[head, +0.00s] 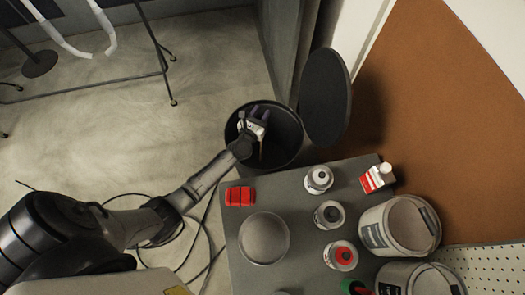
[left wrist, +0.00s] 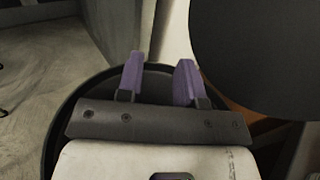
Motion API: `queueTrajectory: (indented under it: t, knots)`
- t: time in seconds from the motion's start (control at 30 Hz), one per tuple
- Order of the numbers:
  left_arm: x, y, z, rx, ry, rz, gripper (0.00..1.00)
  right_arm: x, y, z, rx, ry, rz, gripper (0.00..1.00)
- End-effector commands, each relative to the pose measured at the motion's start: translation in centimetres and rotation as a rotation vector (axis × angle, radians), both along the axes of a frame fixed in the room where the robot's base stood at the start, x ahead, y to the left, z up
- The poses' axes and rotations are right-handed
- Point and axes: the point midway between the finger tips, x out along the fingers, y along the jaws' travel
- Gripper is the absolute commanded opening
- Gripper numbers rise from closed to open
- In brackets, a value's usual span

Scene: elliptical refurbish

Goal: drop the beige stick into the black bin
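The black bin (head: 286,138) stands on the floor beyond the grey table, with its round lid (head: 326,97) swung up on the right. My left gripper (head: 260,114) is over the bin's mouth. In the left wrist view its two purple fingers (left wrist: 162,68) are apart, with nothing visible between them. The bin's dark rim (left wrist: 58,122) shows around the gripper there, and the lid (left wrist: 262,40) fills the upper right. I cannot make out the beige stick clearly in either view; the bin's inside is dark and partly hidden by my gripper. My right gripper is not in view.
The grey table (head: 290,200) holds a red item (head: 240,197), a round grey dish (head: 264,238), several small cans, a red-and-white container (head: 377,178) and white buckets (head: 400,226). Cables lie on the floor under my left arm. A metal-framed stand is at upper left.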

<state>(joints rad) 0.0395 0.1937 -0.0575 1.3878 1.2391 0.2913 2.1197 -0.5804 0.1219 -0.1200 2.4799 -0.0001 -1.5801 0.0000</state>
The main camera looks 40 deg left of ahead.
Motion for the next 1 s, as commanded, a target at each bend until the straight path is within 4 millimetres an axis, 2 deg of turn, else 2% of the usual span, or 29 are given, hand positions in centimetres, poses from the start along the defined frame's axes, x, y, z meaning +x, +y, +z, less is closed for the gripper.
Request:
queueTrajectory:
  t: [0.5,0.7,1.0]
  knots:
    - [-9.4,-2.2,-0.1,0.000,0.002,0.000,0.34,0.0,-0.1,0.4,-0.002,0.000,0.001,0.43]
    - [-11.6,-2.7,-0.1,0.001,0.002,0.000,0.34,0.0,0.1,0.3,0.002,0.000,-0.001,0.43]
    - [-12.5,-2.9,0.0,0.001,0.000,0.001,0.34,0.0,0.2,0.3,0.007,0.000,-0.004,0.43]
